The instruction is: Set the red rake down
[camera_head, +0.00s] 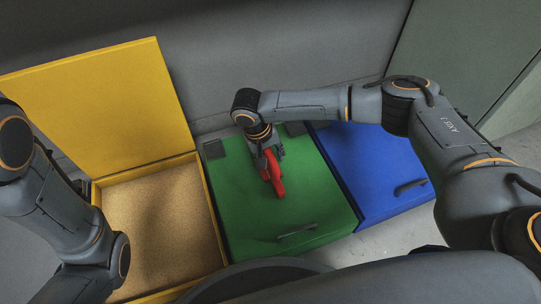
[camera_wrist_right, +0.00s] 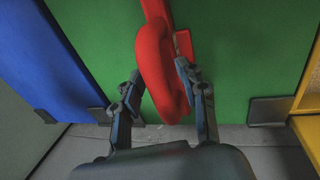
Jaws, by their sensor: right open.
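The red rake (camera_head: 276,178) is over the green lid (camera_head: 310,198), near its upper middle; it appears to lie on the lid, but contact is hard to tell. In the right wrist view its rounded red handle (camera_wrist_right: 152,62) shows large against green. My right gripper (camera_head: 266,160) is at the handle end of the rake. Its fingers (camera_wrist_right: 157,76) are apart, one on each side of the handle, with a visible gap on the left side. The right finger is very close to the handle. My left arm shows at the left edge, but its gripper is out of view.
An open yellow box (camera_head: 168,225) with a bare tan floor is left of the green lid, its yellow lid (camera_head: 100,108) raised. A closed blue lid (camera_head: 370,170) is on the right. A grey wall is behind.

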